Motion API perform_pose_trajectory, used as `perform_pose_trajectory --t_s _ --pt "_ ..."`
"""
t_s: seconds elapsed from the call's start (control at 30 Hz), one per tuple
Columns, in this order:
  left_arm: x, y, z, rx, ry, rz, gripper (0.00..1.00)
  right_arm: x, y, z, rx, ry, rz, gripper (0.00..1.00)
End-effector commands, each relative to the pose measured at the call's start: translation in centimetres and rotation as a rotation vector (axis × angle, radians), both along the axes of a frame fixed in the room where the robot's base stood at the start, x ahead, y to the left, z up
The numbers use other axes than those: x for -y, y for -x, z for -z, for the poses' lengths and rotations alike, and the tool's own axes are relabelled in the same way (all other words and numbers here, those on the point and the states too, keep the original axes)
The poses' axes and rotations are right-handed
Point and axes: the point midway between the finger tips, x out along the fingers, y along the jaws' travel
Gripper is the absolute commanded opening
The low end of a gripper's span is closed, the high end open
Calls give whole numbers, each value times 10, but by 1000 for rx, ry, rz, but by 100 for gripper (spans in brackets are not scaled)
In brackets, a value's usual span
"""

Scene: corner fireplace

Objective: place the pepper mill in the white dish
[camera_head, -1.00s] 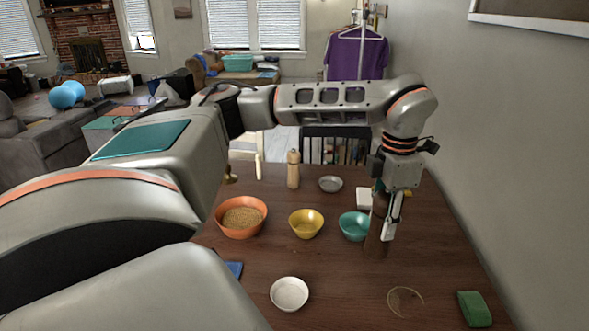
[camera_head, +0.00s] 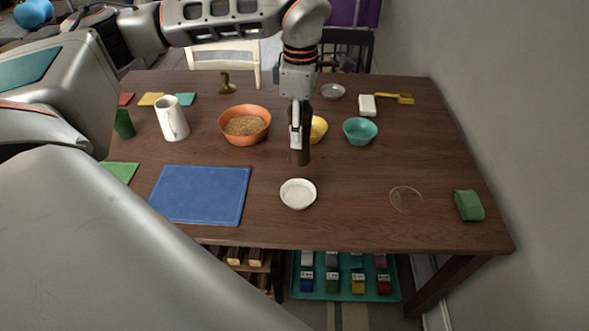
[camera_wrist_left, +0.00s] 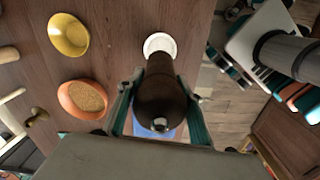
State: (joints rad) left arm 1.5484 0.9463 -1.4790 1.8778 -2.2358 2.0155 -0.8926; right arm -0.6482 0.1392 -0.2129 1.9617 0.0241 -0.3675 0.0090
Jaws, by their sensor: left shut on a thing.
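My left gripper (camera_head: 298,128) is shut on the dark brown pepper mill (camera_head: 301,152), which hangs roughly upright. The mill fills the middle of the left wrist view (camera_wrist_left: 160,103), between the two fingers. The small white dish (camera_head: 298,194) sits on the table just nearer to me than the mill. The dish looks empty in the head view. It also shows in the wrist view (camera_wrist_left: 160,43), past the mill's far end and partly covered by it. The mill looks raised off the table, but its exact height is hard to tell. My right gripper is not in view.
A yellow bowl (camera_head: 319,129) is partly behind the gripper. An orange bowl (camera_head: 244,125) stands left of it and a teal bowl (camera_head: 360,131) right. A blue mat (camera_head: 200,195) lies left of the dish. A green block (camera_head: 468,205) lies far right. Table right of the dish is mostly clear.

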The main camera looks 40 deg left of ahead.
Motion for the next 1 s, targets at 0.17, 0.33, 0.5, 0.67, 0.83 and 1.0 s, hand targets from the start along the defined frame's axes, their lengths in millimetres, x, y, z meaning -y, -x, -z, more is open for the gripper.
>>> perform_pose_trajectory --t_s 0.17,0.33,0.5,0.67,0.83,1.0 --pt "0 1 46 -4 1 0 9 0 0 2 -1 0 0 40" --pt "0 0 82 -2 1 -2 9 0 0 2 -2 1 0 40" --pt "0 0 102 0 1 -2 9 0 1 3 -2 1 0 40" --pt "0 0 110 1 1 -2 9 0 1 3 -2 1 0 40" --pt "0 1 134 -3 1 -2 9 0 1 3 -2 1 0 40" --pt "0 0 148 1 1 -2 9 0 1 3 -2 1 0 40"
